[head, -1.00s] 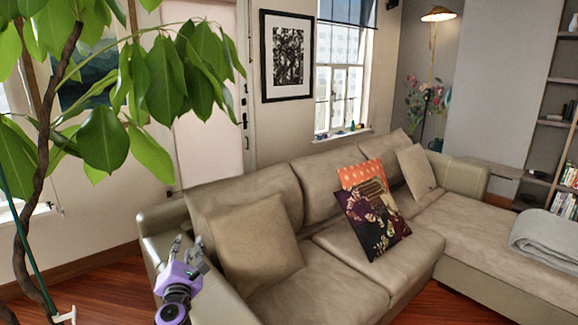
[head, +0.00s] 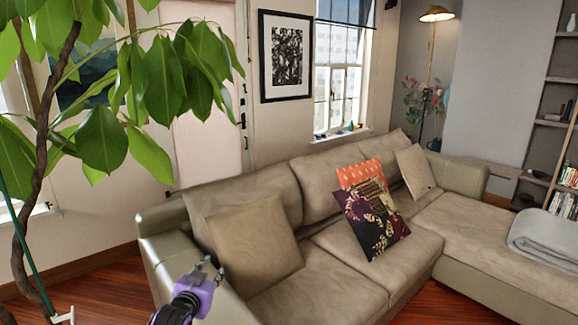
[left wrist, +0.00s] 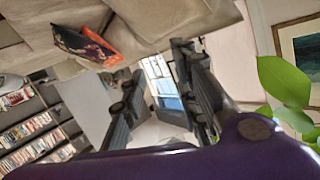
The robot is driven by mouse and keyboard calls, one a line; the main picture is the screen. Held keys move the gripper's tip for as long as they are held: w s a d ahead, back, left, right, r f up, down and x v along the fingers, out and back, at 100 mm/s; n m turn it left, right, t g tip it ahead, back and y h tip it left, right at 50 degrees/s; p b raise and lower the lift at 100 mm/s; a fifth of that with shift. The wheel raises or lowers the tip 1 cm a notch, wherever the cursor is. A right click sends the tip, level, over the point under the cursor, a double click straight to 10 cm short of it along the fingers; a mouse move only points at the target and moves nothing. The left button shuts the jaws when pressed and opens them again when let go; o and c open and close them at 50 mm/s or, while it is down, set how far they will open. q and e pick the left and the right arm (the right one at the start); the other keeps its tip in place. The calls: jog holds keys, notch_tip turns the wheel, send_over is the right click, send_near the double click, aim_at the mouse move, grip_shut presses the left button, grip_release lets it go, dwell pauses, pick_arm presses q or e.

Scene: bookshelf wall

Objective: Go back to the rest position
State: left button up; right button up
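My left gripper (head: 212,268), purple with dark fingers, is in the lower left of the head view, in front of the sofa's left armrest. In the left wrist view its two dark fingers (left wrist: 158,75) stand apart with nothing between them, so it is open and empty. My right gripper is not in view.
A beige sofa (head: 330,285) with a tan cushion (head: 252,245) and a patterned dark and orange cushion (head: 372,220) fills the middle. A leafy plant (head: 100,140) stands at the left. A bookshelf (head: 545,135) is at the far right. Red wood floor (head: 110,285) shows at lower left.

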pick_arm(q)
jog(key=s+d+f+g, duration=0.1)
jog(key=s+f+g, duration=0.1)
jog(key=s+f, duration=0.95)
jog(key=s+f+g, duration=0.2)
jog(key=s+f, duration=0.6)
jog(key=s, duration=0.6)
jog(key=s+d+f+n+g, duration=0.1)
jog(key=s, duration=1.2)
jog(key=s+d+f+n+g+y, duration=0.1)
jog(key=s+f+n, duration=0.1)
jog(key=s, duration=1.2)
jog(key=shift+d+f, duration=0.2)
jog(key=shift+f, duration=0.05)
